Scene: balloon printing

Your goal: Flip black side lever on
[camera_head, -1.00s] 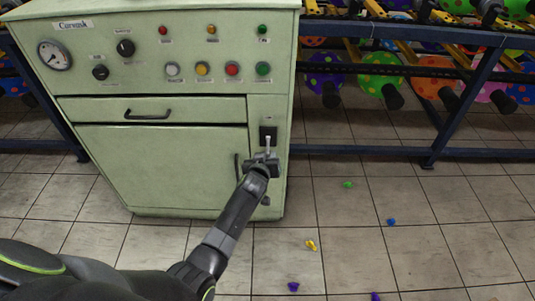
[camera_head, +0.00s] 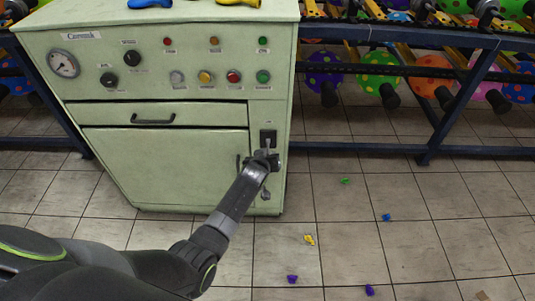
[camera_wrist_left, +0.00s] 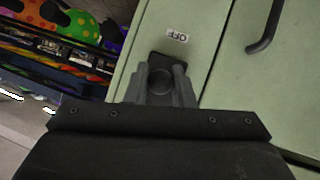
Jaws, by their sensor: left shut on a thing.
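My left gripper (camera_head: 266,155) is at the lower part of that switch and is shut on the lever. The fingers hide part of the plate. My right gripper is in neither view.
The cabinet has a drawer handle (camera_head: 152,119), a door handle beside the switch, and knobs and coloured buttons above. A blue-framed rack (camera_head: 440,120) with spotted balloons stands at the right. Several small balloons lie on the tiled floor, such as a yellow one (camera_head: 309,240).

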